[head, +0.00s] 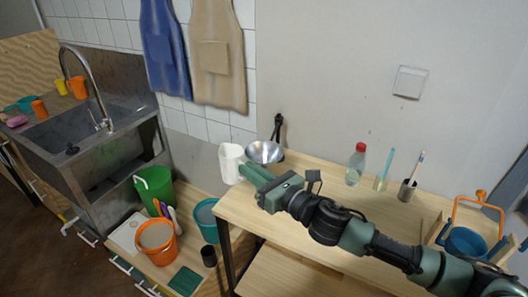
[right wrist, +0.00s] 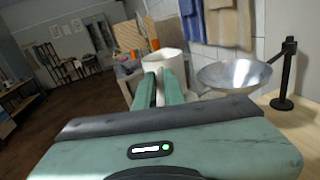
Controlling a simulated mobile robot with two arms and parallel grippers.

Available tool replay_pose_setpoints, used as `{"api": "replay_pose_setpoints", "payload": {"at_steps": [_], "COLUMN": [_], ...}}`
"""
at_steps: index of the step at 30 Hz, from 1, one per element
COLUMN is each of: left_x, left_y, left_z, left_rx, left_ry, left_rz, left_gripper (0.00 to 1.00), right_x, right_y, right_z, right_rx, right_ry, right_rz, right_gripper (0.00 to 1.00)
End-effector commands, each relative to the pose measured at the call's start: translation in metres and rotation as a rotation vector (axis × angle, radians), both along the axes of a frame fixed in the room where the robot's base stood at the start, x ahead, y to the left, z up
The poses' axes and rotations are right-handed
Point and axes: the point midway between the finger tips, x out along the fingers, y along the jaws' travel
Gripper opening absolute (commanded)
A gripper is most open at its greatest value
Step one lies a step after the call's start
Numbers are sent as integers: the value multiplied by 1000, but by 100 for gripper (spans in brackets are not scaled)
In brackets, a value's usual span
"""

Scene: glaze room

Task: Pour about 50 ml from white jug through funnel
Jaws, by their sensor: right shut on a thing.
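The white jug (head: 230,164) is held just beyond the left end of the wooden bench, left of the metal funnel (head: 264,151). My right gripper (head: 250,172) is shut on the jug, and a white strip of it shows between the fingers in the right wrist view (right wrist: 160,88). The jug's rim (right wrist: 163,54) faces up and it looks about upright. The wide silver funnel (right wrist: 234,76) is apart from the jug, on a black stand (right wrist: 288,75). What is below the funnel and the level inside the jug are hidden. My left gripper is out of view.
A clear bottle with a red cap (head: 356,164), a glass with a rod (head: 384,170) and a dark cup with a brush (head: 407,190) stand on the bench (head: 310,200). An orange bucket (head: 156,242) and a green bucket (head: 154,187) stand lower left.

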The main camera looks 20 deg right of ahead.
Motion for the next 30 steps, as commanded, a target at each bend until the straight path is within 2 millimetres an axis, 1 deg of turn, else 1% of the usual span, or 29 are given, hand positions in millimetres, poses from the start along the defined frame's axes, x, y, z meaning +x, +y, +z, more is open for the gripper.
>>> {"api": "replay_pose_setpoints", "payload": {"at_steps": [5, 11, 17, 21, 23, 24, 30], "left_x": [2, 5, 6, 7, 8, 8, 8], "left_y": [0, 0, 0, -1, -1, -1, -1], "left_z": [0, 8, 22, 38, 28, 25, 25], "left_rx": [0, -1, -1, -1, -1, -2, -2], "left_ry": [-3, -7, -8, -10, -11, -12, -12], "left_rz": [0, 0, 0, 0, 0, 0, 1], "left_gripper": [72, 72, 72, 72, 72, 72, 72], "right_x": [0, 0, 1, 3, 4, 4, 8], "right_y": [0, -4, -10, -16, -19, -21, -32], "right_z": [1, 13, 36, 60, 51, 49, 56], "right_rx": [0, 7, 67, 137, 174, 198, 319], "right_ry": [-2, -1, 19, 43, 59, 66, 107], "right_rz": [1, -32, -50, -59, -60, -63, -65], "right_gripper": [0, 0, 0, 0, 0, 0, 0]}}
